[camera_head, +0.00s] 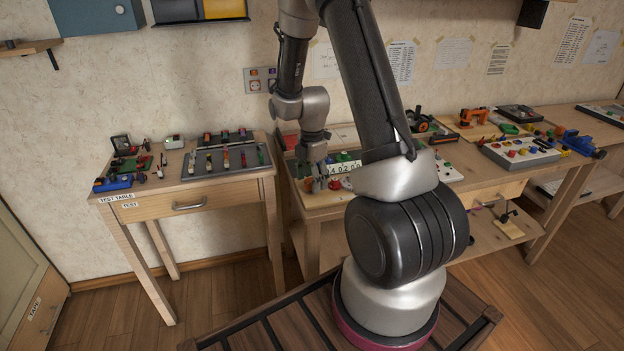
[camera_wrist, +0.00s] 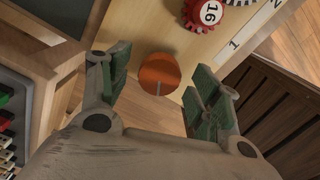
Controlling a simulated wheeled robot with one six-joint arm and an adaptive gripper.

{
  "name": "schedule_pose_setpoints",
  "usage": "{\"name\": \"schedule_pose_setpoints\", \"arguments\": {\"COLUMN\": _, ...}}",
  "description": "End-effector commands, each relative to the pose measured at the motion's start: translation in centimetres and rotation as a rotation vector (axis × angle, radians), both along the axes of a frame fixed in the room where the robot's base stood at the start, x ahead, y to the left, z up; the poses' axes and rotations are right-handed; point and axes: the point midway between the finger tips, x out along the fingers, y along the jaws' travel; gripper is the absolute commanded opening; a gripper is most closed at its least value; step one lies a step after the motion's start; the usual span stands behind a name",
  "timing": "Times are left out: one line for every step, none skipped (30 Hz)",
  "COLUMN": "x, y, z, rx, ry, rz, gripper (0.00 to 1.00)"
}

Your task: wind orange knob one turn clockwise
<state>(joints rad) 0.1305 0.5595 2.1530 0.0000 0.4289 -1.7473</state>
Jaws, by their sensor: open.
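The orange knob (camera_wrist: 159,74) is a round disc with a pale line on its face, on a light wooden board, in the wrist view. My gripper (camera_wrist: 158,82) is open, with one green-padded finger to the left of the knob and the other to its right. Gaps show between the knob and both fingers. In the head view my gripper (camera_head: 318,182) hangs over the front left of the middle table's board, pointing down.
A red gear marked 16 (camera_wrist: 205,14) sits on the same board, beside a white strip with numbers (camera_wrist: 246,40). The left test table (camera_head: 180,190) holds a grey tray (camera_head: 226,172) and small parts. A button panel (camera_head: 520,149) stands farther right.

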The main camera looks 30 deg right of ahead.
Motion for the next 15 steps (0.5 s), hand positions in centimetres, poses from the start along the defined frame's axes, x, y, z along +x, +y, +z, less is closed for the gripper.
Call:
{"name": "schedule_pose_setpoints", "arguments": {"x": -0.04, "y": 0.01, "z": -0.23, "rx": 0.000, "ry": 0.001, "rz": 0.000, "gripper": 0.63}}
{"name": "schedule_pose_setpoints", "arguments": {"x": -0.04, "y": 0.01, "z": -0.29, "rx": 0.000, "ry": 0.001, "rz": 0.000, "gripper": 0.63}}
{"name": "schedule_pose_setpoints", "arguments": {"x": -0.03, "y": 0.01, "z": -0.33, "rx": 0.000, "ry": 0.001, "rz": 0.000, "gripper": 0.63}}
{"name": "schedule_pose_setpoints", "arguments": {"x": -0.02, "y": 0.00, "z": -0.34, "rx": 0.000, "ry": 0.001, "rz": 0.000, "gripper": 0.63}}
{"name": "schedule_pose_setpoints", "arguments": {"x": -0.02, "y": 0.00, "z": -0.33, "rx": 0.000, "ry": 0.001, "rz": 0.000, "gripper": 0.63}}
{"name": "schedule_pose_setpoints", "arguments": {"x": -0.02, "y": 0.00, "z": -0.32, "rx": 0.000, "ry": 0.000, "rz": -0.001, "gripper": 0.63}}
{"name": "schedule_pose_setpoints", "arguments": {"x": -0.02, "y": 0.00, "z": -0.32, "rx": 0.000, "ry": 0.000, "rz": -0.001, "gripper": 0.63}}
{"name": "schedule_pose_setpoints", "arguments": {"x": -0.02, "y": 0.00, "z": -0.31, "rx": 0.000, "ry": 0.000, "rz": -0.001, "gripper": 0.63}}
{"name": "schedule_pose_setpoints", "arguments": {"x": -0.01, "y": 0.00, "z": -0.31, "rx": 0.000, "ry": 0.000, "rz": -0.001, "gripper": 0.60}}
{"name": "schedule_pose_setpoints", "arguments": {"x": -0.01, "y": 0.00, "z": -0.30, "rx": 0.000, "ry": 0.000, "rz": -0.001, "gripper": 0.54}}
{"name": "schedule_pose_setpoints", "arguments": {"x": -0.01, "y": 0.00, "z": -0.30, "rx": 0.000, "ry": 0.000, "rz": -0.001, "gripper": 0.49}}
{"name": "schedule_pose_setpoints", "arguments": {"x": -0.01, "y": 0.00, "z": -0.30, "rx": 0.000, "ry": 0.000, "rz": -0.001, "gripper": 0.42}}
{"name": "schedule_pose_setpoints", "arguments": {"x": -0.01, "y": 0.00, "z": -0.30, "rx": 0.000, "ry": 0.000, "rz": -0.001, "gripper": 0.36}}
{"name": "schedule_pose_setpoints", "arguments": {"x": -0.01, "y": 0.00, "z": -0.29, "rx": 0.000, "ry": 0.000, "rz": -0.001, "gripper": 0.31}}
{"name": "schedule_pose_setpoints", "arguments": {"x": 0.00, "y": 0.00, "z": -0.29, "rx": 0.000, "ry": 0.000, "rz": -0.001, "gripper": 0.23}}
